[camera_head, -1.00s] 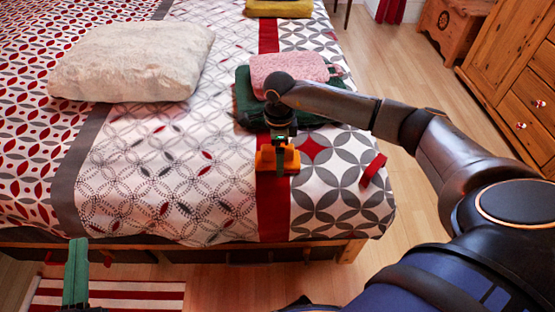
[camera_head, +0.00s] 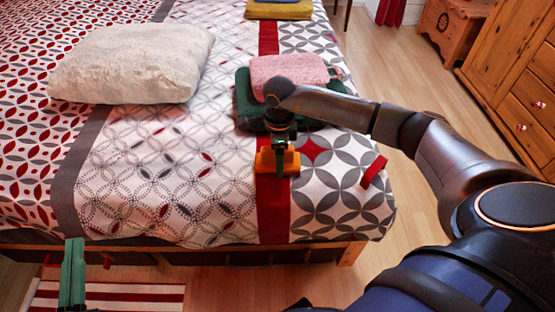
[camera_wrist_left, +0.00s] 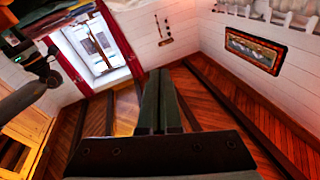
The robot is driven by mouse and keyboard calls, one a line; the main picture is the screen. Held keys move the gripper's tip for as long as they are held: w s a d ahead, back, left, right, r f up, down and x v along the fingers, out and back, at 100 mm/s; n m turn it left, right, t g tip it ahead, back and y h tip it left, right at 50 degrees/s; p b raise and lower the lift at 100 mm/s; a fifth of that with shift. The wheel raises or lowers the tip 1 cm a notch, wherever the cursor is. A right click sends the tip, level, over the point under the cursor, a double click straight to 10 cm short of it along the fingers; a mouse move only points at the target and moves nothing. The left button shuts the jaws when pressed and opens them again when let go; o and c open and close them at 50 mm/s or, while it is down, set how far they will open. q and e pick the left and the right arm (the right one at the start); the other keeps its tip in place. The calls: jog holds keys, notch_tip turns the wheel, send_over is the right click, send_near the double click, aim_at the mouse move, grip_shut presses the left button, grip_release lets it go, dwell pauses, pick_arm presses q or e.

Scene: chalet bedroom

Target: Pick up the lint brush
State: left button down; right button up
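An orange object (camera_head: 264,163), which looks like the lint brush, lies near the front edge of the bed, on the red stripe of the cover. My right gripper (camera_head: 280,162) reaches down over it from above, with a green finger in front of the orange part. The gripper hides its middle, and I cannot tell whether the fingers are closed on it. My left gripper (camera_head: 73,272) is far from it, at the lower left beyond the bed's front edge. In the left wrist view its two dark green fingers (camera_wrist_left: 158,100) lie together with nothing between them.
A small red item (camera_head: 373,171) lies right of the orange object. Folded pink (camera_head: 285,70) and green (camera_head: 243,98) cloths lie behind my right gripper. A pale pillow (camera_head: 130,62) lies at left. The bed's front edge and wooden frame (camera_head: 200,250) border the floor.

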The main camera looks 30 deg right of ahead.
jog(key=shift+c, duration=0.7)
jog(key=shift+r, duration=0.15)
